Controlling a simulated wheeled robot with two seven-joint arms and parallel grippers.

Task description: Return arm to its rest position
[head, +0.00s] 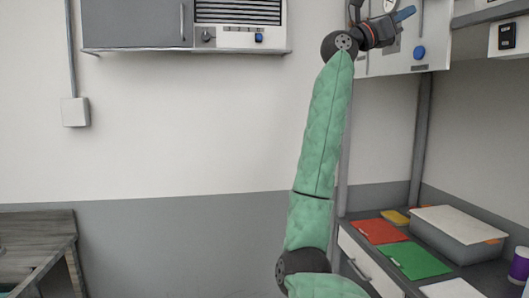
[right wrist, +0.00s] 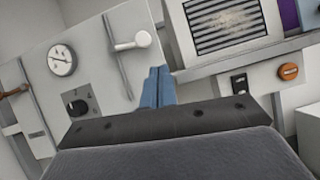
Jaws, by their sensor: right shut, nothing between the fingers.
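My right arm (head: 318,150), in a green quilted sleeve, rises from the bottom of the head view to the upper right. My right gripper (head: 406,13) is at its top end, in front of the white wall panel (head: 395,60). Its blue fingers also show in the right wrist view (right wrist: 158,86), pressed together with nothing between them. The fingers point towards a panel with a gauge (right wrist: 62,60), a dark knob (right wrist: 78,103) and a white handle (right wrist: 132,41). My left gripper is not in view.
A counter at the lower right holds a red sheet (head: 379,231), a green sheet (head: 413,260), a grey lidded bin (head: 460,240) and a purple cup (head: 519,265). A grey wall unit (head: 135,22) hangs at the upper left. The wall between is bare.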

